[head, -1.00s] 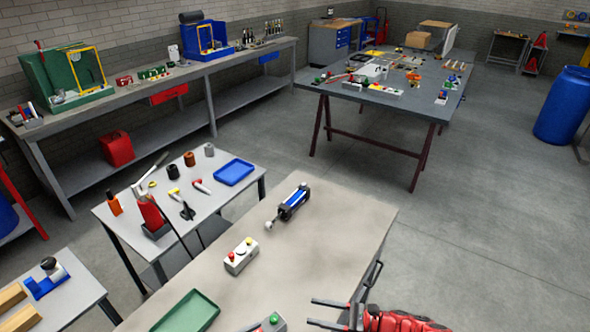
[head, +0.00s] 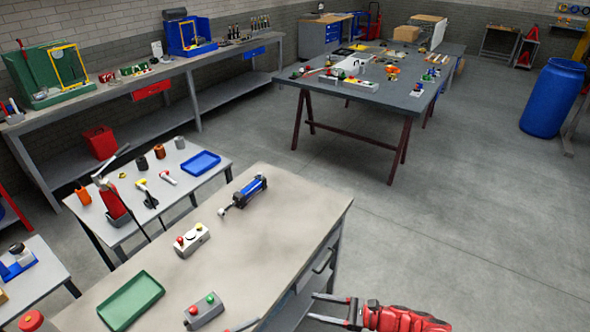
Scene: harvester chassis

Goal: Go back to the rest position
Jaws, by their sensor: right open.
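My right gripper (head: 311,306) comes in at the bottom, right of the near table. Its two fingers are spread and nothing is between them. It is apart from the table's drawer side. A thin grey piece with a red end (head: 242,326) at the bottom edge may be a fingertip of my left gripper; the rest of it is out of frame. On the near table (head: 285,205) lie a blue and black cylinder (head: 245,192), a white button box (head: 192,240), a grey button box (head: 204,312) and a green tray (head: 130,300).
A side table with a blue tray (head: 200,162) and a red tool (head: 112,200) stands at the left. A long workbench (head: 130,90) runs along the wall. A trestle table (head: 400,98) stands behind. Floor (head: 460,220) at the right is clear up to a blue barrel (head: 553,95).

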